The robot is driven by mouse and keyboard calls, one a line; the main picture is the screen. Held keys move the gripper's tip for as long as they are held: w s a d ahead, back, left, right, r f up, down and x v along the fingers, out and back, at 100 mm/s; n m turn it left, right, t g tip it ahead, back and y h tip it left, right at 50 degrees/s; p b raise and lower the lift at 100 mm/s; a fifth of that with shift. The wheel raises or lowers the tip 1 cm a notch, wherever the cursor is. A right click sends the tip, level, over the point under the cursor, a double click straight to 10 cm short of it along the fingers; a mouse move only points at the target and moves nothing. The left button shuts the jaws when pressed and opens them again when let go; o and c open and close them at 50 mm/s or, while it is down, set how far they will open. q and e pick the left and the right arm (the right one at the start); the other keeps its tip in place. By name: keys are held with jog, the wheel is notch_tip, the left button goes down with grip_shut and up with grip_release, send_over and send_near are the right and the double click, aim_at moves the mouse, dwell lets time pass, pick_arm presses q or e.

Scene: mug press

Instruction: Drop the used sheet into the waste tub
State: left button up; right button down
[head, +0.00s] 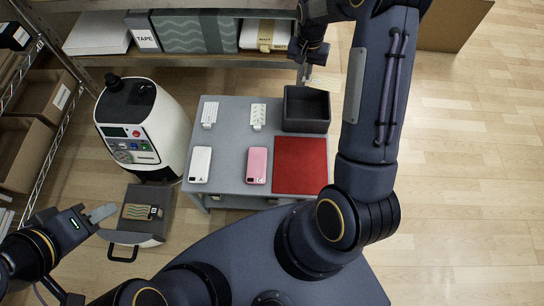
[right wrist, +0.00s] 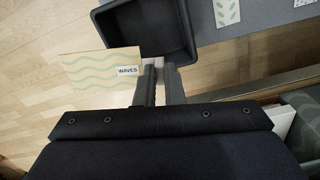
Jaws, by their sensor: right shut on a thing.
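The used sheet (right wrist: 92,68) is cream with green waves and a "WAVES" label. My right gripper (right wrist: 158,66) is shut on its labelled edge. In the head view the sheet (head: 324,83) shows pale beside my right gripper (head: 308,74). The waste tub (head: 306,120) is a dark open box at the table's back right corner. In the right wrist view the sheet lies across the near left rim of the tub (right wrist: 187,18); its height above the rim is unclear. My left gripper (head: 98,216) is at lower left, away from the tub; its jaw opening is unclear.
The grey table (head: 228,140) carries a white case (head: 200,164), a pink case (head: 257,166), a red mat (head: 300,165) and two small patterned pieces. A white press (head: 145,130) with a pulled-out tray (head: 140,190) stands left. A stocked shelf (head: 205,60) is behind. Open floor lies right.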

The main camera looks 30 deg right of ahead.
notch_tip(320, 180, down, 6)
jog(key=b, duration=0.4)
jog(key=shift+a+r, duration=0.1)
jog(key=shift+r, duration=0.05)
jog(key=c, duration=1.5)
grip_release()
jog(key=shift+o, duration=0.2)
jog(key=shift+r+p, duration=1.25)
jog(key=shift+r, duration=2.65)
jog(key=shift+r, duration=0.1)
